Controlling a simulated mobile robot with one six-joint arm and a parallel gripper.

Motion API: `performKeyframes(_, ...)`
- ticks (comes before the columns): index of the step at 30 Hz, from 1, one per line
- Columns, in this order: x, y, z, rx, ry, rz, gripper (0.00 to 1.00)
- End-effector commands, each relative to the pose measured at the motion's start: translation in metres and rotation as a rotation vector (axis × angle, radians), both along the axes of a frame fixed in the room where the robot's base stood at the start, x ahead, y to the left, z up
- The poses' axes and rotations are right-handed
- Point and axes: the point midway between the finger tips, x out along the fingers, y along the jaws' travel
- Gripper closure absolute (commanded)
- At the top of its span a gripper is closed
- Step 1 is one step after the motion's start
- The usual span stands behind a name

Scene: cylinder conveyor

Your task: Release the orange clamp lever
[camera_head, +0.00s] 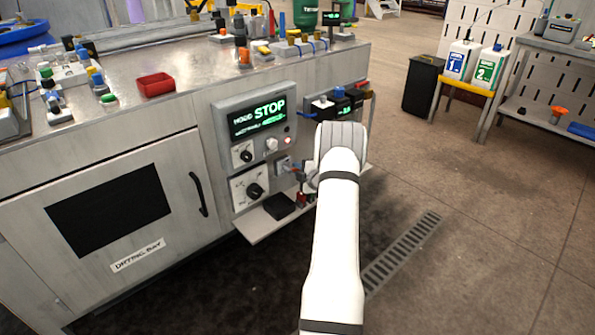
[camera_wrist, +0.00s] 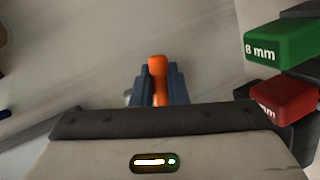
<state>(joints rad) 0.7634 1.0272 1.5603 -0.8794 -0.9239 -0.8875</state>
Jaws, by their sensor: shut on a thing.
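The orange clamp lever (camera_wrist: 157,66) shows in the wrist view, upright in the picture between the two dark blue fingers of my gripper (camera_wrist: 158,80). My gripper is shut on the lever. The lever's orange tip sticks out a little past the fingertips; its lower part is hidden by the gripper body. In the head view, my white arm reaches to the front of the grey machine, and a small orange bit of the lever (camera_head: 295,169) shows left of my wrist. The clamp itself cannot be made out.
A green block marked 8 mm (camera_wrist: 283,43) and a red block (camera_wrist: 284,98) sit close right of my gripper in the wrist view. In the head view, a STOP display (camera_head: 258,117) and dials are left of my arm. A small shelf (camera_head: 262,226) juts out below.

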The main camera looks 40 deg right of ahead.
Motion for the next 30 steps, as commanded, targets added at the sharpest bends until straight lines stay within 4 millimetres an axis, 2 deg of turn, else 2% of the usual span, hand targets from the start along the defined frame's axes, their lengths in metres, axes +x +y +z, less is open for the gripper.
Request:
performKeyframes(7,0.0,-0.001,-0.003,-0.112,-0.011,0.0,1.0)
performKeyframes(16,0.0,-0.002,0.006,-0.273,-0.023,0.0,1.0)
performKeyframes(30,0.0,-0.003,0.013,-0.31,-0.025,-0.001,1.0)
